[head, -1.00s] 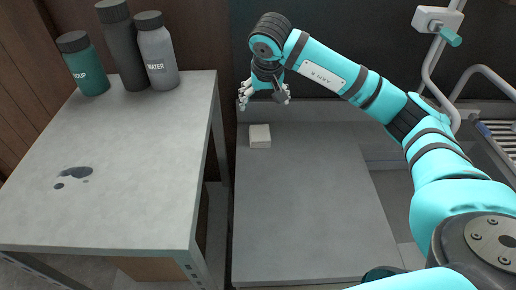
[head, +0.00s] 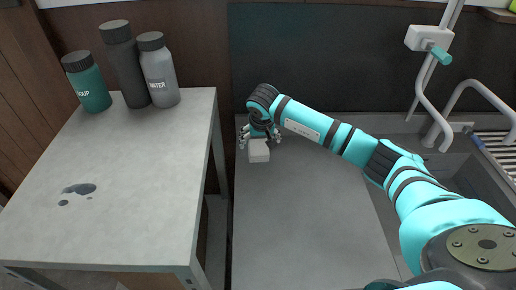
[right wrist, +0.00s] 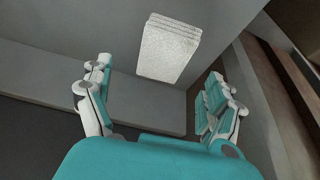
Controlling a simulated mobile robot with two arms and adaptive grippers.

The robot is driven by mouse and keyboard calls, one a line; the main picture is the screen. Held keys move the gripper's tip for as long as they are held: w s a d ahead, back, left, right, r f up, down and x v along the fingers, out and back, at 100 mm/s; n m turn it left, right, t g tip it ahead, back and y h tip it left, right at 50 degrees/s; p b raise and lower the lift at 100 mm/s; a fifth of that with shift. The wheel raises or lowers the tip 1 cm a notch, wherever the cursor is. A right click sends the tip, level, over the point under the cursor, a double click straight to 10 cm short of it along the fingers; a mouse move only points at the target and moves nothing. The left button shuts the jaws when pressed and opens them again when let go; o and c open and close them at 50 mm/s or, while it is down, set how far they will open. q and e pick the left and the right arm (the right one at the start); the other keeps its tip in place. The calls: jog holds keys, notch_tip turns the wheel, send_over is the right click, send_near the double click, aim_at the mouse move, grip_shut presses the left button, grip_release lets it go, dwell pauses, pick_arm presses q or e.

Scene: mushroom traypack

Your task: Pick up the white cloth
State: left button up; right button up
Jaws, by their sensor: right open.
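The white cloth (head: 258,152) is a small folded block lying on the grey counter (head: 300,215) near its left edge. In the right wrist view the cloth (right wrist: 168,50) shows its layered folds, ahead of and between the fingers. My right gripper (head: 260,138) is just behind and above the cloth in the head view. In the right wrist view the gripper (right wrist: 160,105) is open, its fingers spread wide and apart from the cloth. My left gripper is not in view.
A side table (head: 130,170) at left carries a teal soup flask (head: 87,85), a dark bottle (head: 127,68), a grey water bottle (head: 158,72) and a dark wet spot (head: 78,190). A sink tap (head: 430,85) stands at right. The counter's middle is clear.

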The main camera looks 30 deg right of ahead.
aim_at(258, 147)
jog(key=x, duration=0.3)
jog(key=p+x, duration=0.1)
jog(key=shift+a+f, duration=0.3)
jog(key=shift+a, duration=0.05)
jog(key=shift+s, duration=0.1)
jog(key=shift+c, duration=0.3)
jog(key=c, duration=1.1)
